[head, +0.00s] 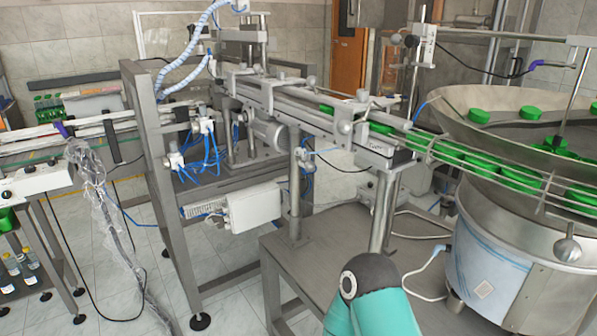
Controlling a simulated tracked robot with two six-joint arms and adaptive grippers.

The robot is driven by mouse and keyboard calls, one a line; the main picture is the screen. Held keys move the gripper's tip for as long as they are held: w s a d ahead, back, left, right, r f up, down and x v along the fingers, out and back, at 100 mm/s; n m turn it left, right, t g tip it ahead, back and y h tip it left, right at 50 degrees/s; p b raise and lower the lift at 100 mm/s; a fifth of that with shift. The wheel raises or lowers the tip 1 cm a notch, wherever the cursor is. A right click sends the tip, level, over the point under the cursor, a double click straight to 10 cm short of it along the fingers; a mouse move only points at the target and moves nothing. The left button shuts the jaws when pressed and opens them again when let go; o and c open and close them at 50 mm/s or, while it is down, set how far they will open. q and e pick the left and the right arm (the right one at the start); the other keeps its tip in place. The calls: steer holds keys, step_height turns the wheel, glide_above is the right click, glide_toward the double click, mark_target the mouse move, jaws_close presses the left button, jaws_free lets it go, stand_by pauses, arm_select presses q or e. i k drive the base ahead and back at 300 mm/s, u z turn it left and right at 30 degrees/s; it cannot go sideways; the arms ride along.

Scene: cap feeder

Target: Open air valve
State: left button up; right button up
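No part in the head view can be told for certain as the air valve. Small white pneumatic fittings (204,126) with several thin blue tubes (208,157) sit on the grey machine frame left of centre. Another light fitting (174,161) is on the frame's upright just left of them. At this size I cannot tell a valve handle or its position. Neither of my grippers shows; only a teal and dark link of my arm rises at the bottom, right of centre, apart from the fittings.
A cap conveyor (375,143) runs from the feeder bowl (455,97) with green caps (530,112) at right toward the centre. A grey table (330,262) stands below it. A white box (253,207) hangs on the frame. A wrapped cable bundle (100,190) hangs at left.

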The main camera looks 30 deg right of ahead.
mark_target(310, 166)
steer(key=z, duration=0.15)
steer(key=i, duration=0.95)
steer(key=u, duration=0.1)
